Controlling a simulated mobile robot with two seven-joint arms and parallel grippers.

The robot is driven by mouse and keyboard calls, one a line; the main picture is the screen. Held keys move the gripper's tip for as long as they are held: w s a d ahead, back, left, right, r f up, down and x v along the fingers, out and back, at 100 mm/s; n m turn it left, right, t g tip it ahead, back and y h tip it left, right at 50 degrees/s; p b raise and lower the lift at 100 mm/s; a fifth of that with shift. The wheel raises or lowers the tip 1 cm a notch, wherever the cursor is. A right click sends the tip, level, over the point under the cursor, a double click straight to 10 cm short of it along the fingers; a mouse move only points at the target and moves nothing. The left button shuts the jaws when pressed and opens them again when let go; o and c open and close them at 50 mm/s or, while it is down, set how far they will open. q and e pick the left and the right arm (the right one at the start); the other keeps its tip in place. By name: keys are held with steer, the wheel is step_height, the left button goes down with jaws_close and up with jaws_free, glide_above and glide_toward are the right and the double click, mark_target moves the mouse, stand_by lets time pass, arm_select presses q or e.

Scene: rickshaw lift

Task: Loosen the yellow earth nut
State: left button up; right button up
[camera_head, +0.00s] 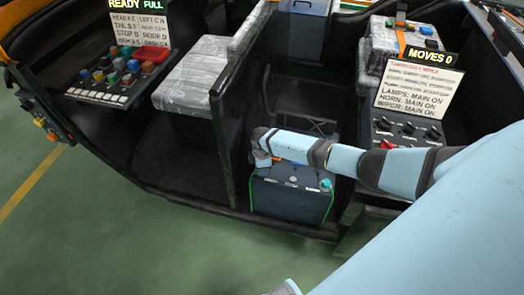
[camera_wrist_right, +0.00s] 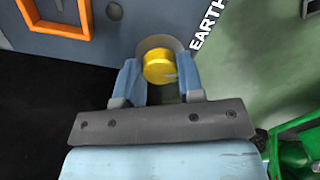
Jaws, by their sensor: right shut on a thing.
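The yellow earth nut (camera_wrist_right: 158,66) is a round yellow knob on a grey washer, beside a white "EARTH" label (camera_wrist_right: 207,25) in the right wrist view. My right gripper (camera_wrist_right: 160,80) has one blue finger on each side of the nut and is shut on it. In the head view my right arm reaches in from the right, and its wrist end (camera_head: 266,146) is over the dark box (camera_head: 290,200) low in the vehicle. The nut cannot be made out there. My left gripper is not in view.
An orange frame (camera_wrist_right: 85,20) is at the upper left of the right wrist view, and a green part (camera_wrist_right: 290,150) is at lower right. Left of the box stands a grey seat (camera_head: 195,75). Control panels (camera_head: 112,75) flank the cab. Green floor (camera_head: 120,230) is clear in front.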

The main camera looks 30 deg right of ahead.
steer(key=shift+w, duration=0.1)
steer(key=o, duration=0.9)
step_height(320, 180, up, 14)
steer(key=shift+f+p, duration=0.1)
steer(key=shift+p, duration=1)
